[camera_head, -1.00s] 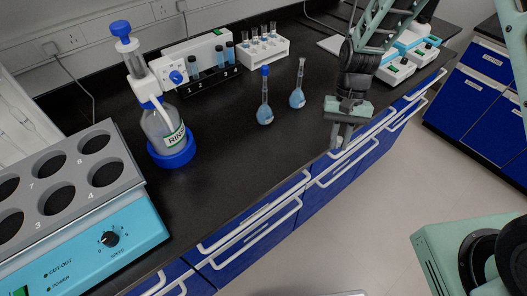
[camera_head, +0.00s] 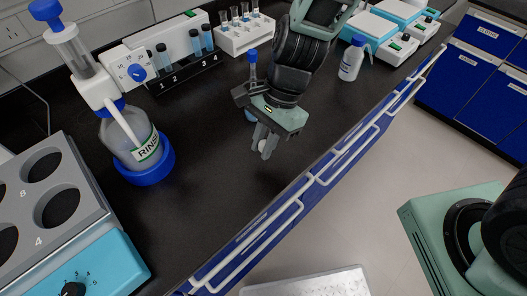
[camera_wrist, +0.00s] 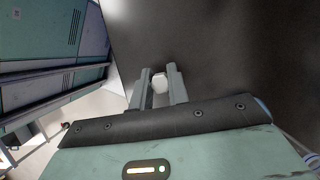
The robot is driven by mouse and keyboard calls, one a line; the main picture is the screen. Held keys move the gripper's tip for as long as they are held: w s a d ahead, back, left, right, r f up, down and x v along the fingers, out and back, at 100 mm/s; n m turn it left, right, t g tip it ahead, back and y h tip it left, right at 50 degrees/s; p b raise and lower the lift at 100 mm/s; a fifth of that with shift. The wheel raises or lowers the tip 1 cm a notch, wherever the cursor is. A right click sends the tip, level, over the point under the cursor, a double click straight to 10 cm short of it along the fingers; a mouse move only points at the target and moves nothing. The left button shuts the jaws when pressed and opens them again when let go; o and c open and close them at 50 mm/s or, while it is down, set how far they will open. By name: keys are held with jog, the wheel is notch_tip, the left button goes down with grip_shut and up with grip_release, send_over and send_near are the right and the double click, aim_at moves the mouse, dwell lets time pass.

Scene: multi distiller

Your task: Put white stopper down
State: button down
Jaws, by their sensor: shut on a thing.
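A small white stopper (camera_wrist: 159,83) is held between the two fingertips of my gripper (camera_wrist: 162,84) in the wrist view. In the head view my gripper (camera_head: 265,147) points down over the black bench top (camera_head: 215,190), near its front edge. The stopper is small there and mostly covered by the fingers. I cannot tell whether it touches the bench. A flask with a blue stopper (camera_head: 252,56) stands just behind my gripper, with its body mostly hidden. The second blue-liquid flask is not visible now, apparently behind my arm.
A rinse bottle (camera_head: 133,135) in a blue ring stands to the left. A heating block (camera_head: 65,215) with round wells is at the lower left. A white tube rack (camera_head: 245,35) and a small white bottle (camera_head: 351,60) are behind. The front bench is clear.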

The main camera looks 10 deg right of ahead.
jog(key=shift+f, duration=1.85)
jog(key=shift+f+b, duration=0.2)
jog(key=shift+b, duration=0.1)
jog(key=c, duration=1.3)
grip_release()
jog(key=shift+c, duration=0.2)
jog(key=shift+r, duration=0.1)
